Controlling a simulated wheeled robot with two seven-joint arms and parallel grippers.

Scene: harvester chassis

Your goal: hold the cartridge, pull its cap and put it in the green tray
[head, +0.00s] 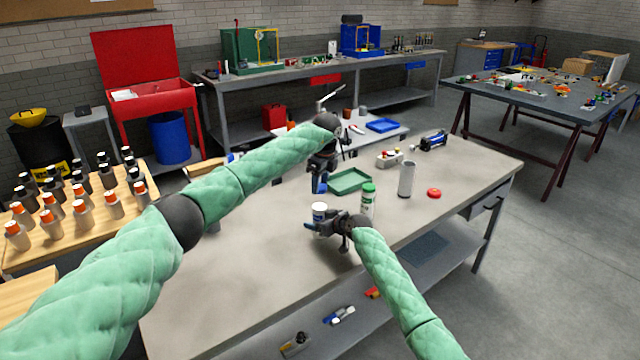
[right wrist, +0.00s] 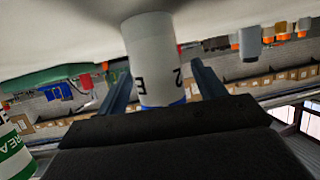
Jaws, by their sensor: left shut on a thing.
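A white cartridge with a blue band (head: 319,209) is upright over the bench. In the right wrist view the white cartridge (right wrist: 155,55) shows dark lettering and stands between my right fingers. My right gripper (head: 316,228) is open around it, with a gap beside the right finger; it also shows in the right wrist view (right wrist: 163,80). The green tray (head: 334,189) lies on the bench just right of my left gripper and looks empty.
A green-capped bottle (head: 368,202) stands close right of my right gripper. Further right are a grey cylinder (head: 407,180) and a red disc (head: 434,193). A small holder (head: 388,160) and a blue-black tool (head: 432,141) lie behind. The bench's left front is clear.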

